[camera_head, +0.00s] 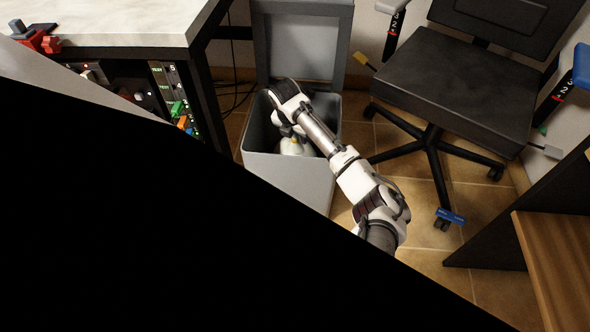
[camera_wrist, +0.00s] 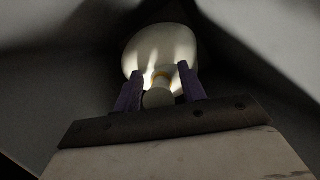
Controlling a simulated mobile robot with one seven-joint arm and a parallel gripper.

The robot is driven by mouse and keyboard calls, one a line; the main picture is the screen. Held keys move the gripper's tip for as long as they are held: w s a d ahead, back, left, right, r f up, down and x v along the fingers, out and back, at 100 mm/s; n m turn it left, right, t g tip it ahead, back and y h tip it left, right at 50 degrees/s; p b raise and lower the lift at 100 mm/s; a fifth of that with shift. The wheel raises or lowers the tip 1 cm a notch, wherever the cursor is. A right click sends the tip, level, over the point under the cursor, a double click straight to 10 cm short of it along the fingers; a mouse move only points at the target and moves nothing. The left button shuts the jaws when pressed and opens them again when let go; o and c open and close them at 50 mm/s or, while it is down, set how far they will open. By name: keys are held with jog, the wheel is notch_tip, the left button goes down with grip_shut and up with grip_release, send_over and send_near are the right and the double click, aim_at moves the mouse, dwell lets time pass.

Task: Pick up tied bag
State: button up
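In the head view the bag (camera_head: 294,147) sits inside a grey bin (camera_head: 289,181), partly hidden by my arm. My gripper (camera_wrist: 161,80) reaches down into the bin. Its two purple fingers stand on either side of the bag's neck, with small gaps between them and the neck. The gripper looks open around the neck and not closed on it. In the head view my arm hides the fingertips.
The bin's grey lid (camera_head: 303,45) stands upright at its back. A black office chair (camera_head: 459,90) is to the right of the bin. A white-topped desk (camera_head: 120,22) is at the left, and a wooden surface (camera_head: 556,262) is at the lower right. Tiled floor shows between.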

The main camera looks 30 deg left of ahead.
grip_shut()
dwell(1.2)
